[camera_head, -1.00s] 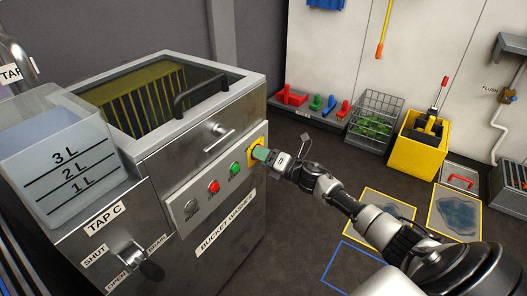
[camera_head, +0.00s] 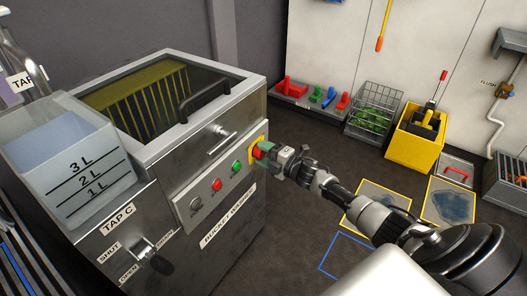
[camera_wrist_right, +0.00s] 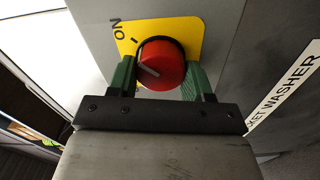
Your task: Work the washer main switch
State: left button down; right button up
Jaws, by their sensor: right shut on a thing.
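The washer main switch is a red knob (camera_head: 257,153) on a yellow plate (camera_head: 251,143), at the right end of the bucket washer's (camera_head: 215,160) front panel. My right gripper (camera_head: 264,150) is shut on the knob. In the right wrist view the round red knob (camera_wrist_right: 162,62) sits between my two green fingers. The yellow plate (camera_wrist_right: 190,28) there carries the word ON and a short black tick at upper left. A pale mark on the knob's face lies left of its centre, below the tick. The rest of the plate's lettering is hidden. My left gripper is not in view.
A green button (camera_head: 237,166), a red button (camera_head: 217,185) and a grey dial (camera_head: 196,203) lie along the same panel. A clear measuring tank (camera_head: 75,165) stands at left, with a tap lever (camera_head: 155,258) below. Open floor lies right of the washer.

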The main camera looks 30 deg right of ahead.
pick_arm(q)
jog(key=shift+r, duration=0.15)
pick_arm(e)
jog(key=shift+m, duration=0.3)
jog(key=o, duration=0.9)
jog(key=shift+o, duration=0.2)
pick_arm(q)
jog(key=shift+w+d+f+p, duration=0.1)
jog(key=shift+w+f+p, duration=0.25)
jog(key=shift+p, duration=0.75)
pick_arm(e)
jog(key=v, duration=1)
jog(key=shift+s+d, duration=0.15)
jog(key=shift+s, duration=0.25)
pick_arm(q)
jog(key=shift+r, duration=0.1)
